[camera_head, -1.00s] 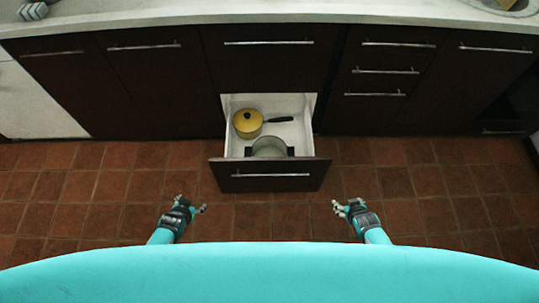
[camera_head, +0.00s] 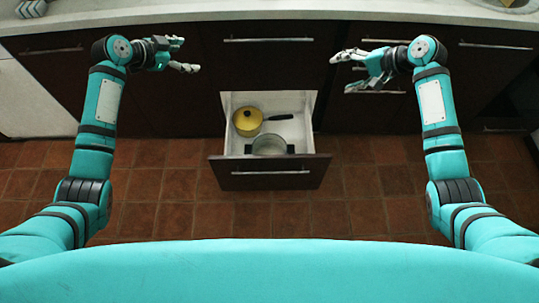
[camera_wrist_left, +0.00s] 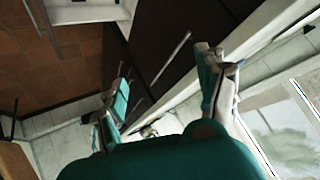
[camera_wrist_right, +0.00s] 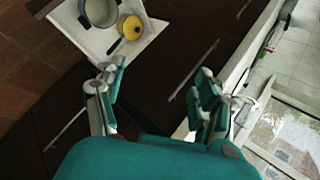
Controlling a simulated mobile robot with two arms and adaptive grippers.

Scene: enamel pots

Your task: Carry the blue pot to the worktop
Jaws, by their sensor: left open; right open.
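No pot shows as clearly blue. A pale grey pot (camera_head: 270,145) with dark side handles sits at the front of the open drawer (camera_head: 228,104); it also shows in the right wrist view (camera_wrist_right: 98,12), cut by the top edge. The pale worktop (camera_head: 270,10) runs along the top of the head view. My left gripper (camera_head: 188,55) is open and empty, up and left of the drawer. My right gripper (camera_head: 342,71) is open and empty, up and right of it. Neither touches the pot.
A yellow lidded pan (camera_head: 248,121) with a black handle sits behind the grey pot in the drawer. Dark cabinet fronts (camera_head: 265,60) with bar handles stand behind. A grey item (camera_head: 32,8) is on the worktop's left end. The tiled floor before the drawer is clear.

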